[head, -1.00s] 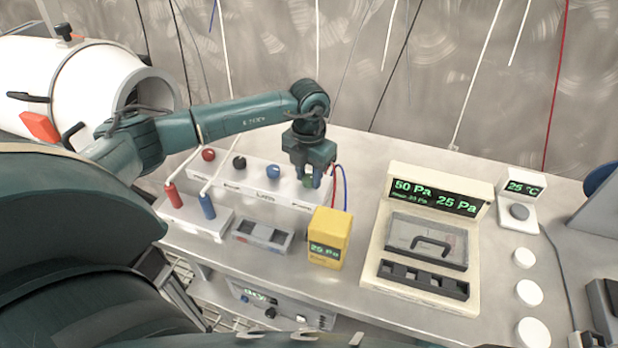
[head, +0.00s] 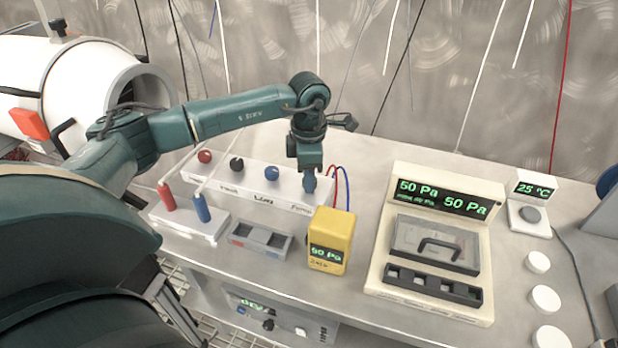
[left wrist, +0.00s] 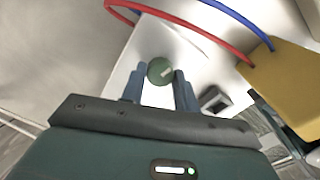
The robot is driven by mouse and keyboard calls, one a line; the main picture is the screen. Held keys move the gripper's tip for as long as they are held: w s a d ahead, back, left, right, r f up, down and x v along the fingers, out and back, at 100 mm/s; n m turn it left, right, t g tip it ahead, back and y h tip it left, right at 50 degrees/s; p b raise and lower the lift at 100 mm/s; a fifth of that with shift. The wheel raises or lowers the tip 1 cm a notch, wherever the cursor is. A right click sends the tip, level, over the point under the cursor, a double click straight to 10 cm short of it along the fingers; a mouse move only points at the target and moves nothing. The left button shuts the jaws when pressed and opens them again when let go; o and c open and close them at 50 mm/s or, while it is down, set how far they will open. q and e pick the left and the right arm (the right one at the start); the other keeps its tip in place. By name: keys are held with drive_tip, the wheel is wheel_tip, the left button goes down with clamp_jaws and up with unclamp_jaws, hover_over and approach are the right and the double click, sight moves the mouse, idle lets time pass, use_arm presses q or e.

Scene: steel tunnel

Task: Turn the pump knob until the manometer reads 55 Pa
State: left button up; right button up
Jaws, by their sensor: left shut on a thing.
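The pump knob (left wrist: 161,71) is round and green with a pale mark. It sits between the two blue fingers of my left gripper (left wrist: 160,88) in the left wrist view. In the head view the gripper (head: 310,184) points down at the right end of the white knob panel (head: 262,197) and hides the knob. The gripper is shut on the knob. The yellow manometer (head: 330,241) stands in front of the panel and reads 50 Pa. The cream display unit (head: 398,167) to its right shows 50 Pa on the left and 50 Pa on the right. My right gripper is not in view.
Red (head: 205,156), black (head: 237,164) and blue (head: 272,173) knobs line the panel left of my gripper. Red and blue hoses (left wrist: 190,28) pass close to the fingers. A grey tray (head: 262,240) lies in front. A thermometer (head: 534,188) reads 25 °C.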

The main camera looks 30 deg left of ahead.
use_arm(q)
drive_tip(key=shift+m, duration=0.6)
drive_tip(key=shift+r, duration=0.1)
drive_tip(key=o, duration=1)
drive_tip(key=shift+c, duration=0.2)
wheel_tip(320, 180, up, 13)
drive_tip(key=shift+b, duration=0.4)
